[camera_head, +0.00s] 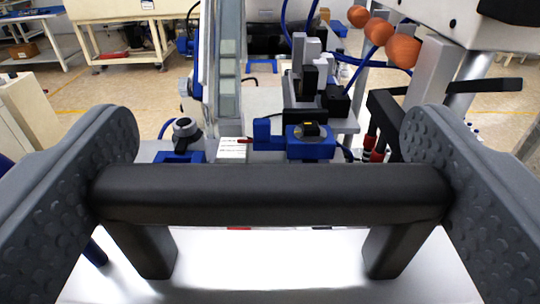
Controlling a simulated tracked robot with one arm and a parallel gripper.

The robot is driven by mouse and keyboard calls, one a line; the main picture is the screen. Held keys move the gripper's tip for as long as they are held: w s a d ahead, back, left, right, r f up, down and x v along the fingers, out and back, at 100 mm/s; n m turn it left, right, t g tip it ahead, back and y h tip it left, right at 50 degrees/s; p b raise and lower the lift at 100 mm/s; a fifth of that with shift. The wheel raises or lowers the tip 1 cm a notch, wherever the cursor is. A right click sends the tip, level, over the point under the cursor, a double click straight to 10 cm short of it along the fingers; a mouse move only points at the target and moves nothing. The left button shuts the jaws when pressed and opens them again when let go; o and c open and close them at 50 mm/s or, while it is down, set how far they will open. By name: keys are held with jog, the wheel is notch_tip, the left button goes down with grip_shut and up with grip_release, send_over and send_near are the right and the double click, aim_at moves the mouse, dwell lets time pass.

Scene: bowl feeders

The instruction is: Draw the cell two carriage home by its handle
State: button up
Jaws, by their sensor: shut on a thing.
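A black bar handle (270,194) spans the front of the view, with two short legs going down to a white plate. My gripper (269,180) has one grey dimpled finger at each end of the bar. It is shut on the handle, with both fingers touching the bar's ends. The white plate (250,265) under the handle looks like part of the carriage, but I cannot tell how far the carriage extends. The handle hides part of the plate's far side.
Behind the handle stand blue and black fixtures (308,140), a grey upright block (313,52) and a clear vertical channel (228,75). Open floor (110,90) shows at left.

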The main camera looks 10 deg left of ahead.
jog(key=shift+s+d+f, duration=0.1)
jog(key=shift+s+f, duration=0.05)
jog(key=shift+s, duration=0.55)
jog(key=o, duration=1.3)
jog(key=shift+s+r, duration=0.2)
jog(key=shift+s, duration=0.05)
jog(key=shift+c, duration=0.2)
jog(key=shift+w, duration=0.15)
jog(key=s+d+b, duration=0.1)
jog(key=s+d, duration=0.1)
jog(key=s, duration=1.1)
jog(key=shift+s, duration=0.35)
jog(key=shift+d, duration=0.15)
